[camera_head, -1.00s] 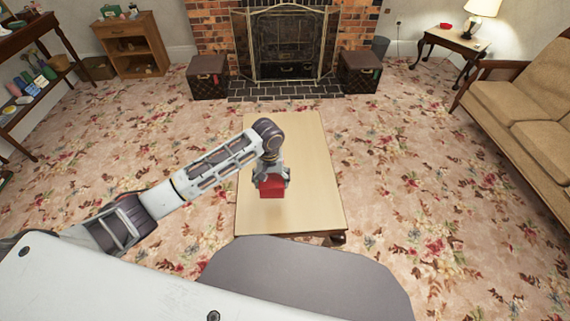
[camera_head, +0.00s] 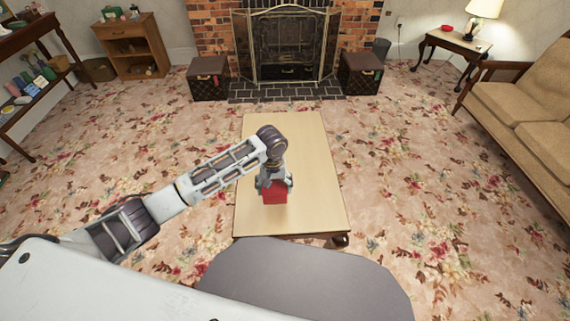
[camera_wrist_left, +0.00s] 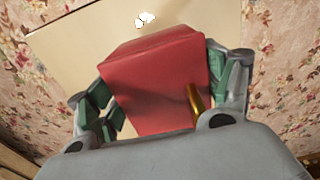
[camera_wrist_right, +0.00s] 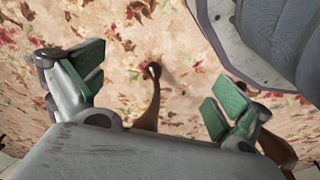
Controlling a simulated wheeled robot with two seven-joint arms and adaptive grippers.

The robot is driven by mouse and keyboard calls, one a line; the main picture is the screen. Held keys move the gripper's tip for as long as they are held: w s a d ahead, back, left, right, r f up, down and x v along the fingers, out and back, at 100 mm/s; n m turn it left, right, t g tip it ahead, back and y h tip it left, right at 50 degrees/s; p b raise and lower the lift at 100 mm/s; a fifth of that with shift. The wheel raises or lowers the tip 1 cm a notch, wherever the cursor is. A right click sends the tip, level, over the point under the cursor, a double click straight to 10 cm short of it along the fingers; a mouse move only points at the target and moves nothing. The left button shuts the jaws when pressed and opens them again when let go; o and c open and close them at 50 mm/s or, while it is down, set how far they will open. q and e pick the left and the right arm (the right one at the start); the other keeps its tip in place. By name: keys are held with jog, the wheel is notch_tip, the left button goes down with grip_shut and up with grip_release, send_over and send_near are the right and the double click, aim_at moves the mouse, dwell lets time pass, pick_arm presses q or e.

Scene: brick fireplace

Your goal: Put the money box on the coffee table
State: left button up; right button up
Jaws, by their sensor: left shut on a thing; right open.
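The red money box (camera_head: 275,193) is held by my left gripper (camera_head: 274,184) over the near half of the pale wooden coffee table (camera_head: 312,166). In the left wrist view the money box (camera_wrist_left: 155,82) sits between the green pads of the left gripper (camera_wrist_left: 160,90), and a small gold part shows on its near side. I cannot tell whether the box's underside touches the tabletop. My right gripper (camera_wrist_right: 152,88) is open and empty in the right wrist view, with patterned carpet beyond it. It is out of the head view.
The tabletop is bare around the box. A brick fireplace with a screen (camera_head: 285,48) stands at the back between two brown trunks (camera_head: 208,77). A sofa (camera_head: 525,95) is at the right, and a side table with a lamp (camera_head: 484,22) stands behind it.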

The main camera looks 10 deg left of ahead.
pick_arm(q)
jog(key=shift+f, duration=0.1)
jog(key=shift+f, duration=0.55)
notch_tip(320, 180, down, 3)
jog(key=shift+r+b, duration=0.15)
jog(key=shift+b, duration=0.5)
jog(key=shift+f, duration=0.9)
pick_arm(e)
jog(key=shift+w+a+r, duration=0.1)
jog(key=shift+a+r, duration=0.1)
jog(key=shift+r, duration=0.65)
jog(key=shift+w+a+r, duration=0.1)
jog(key=shift+a+r, duration=0.15)
jog(key=shift+r, duration=0.65)
jog(key=shift+w+a+r, duration=0.1)
jog(key=shift+a+r, duration=0.1)
jog(key=shift+r, duration=0.65)
jog(key=shift+s, duration=0.1)
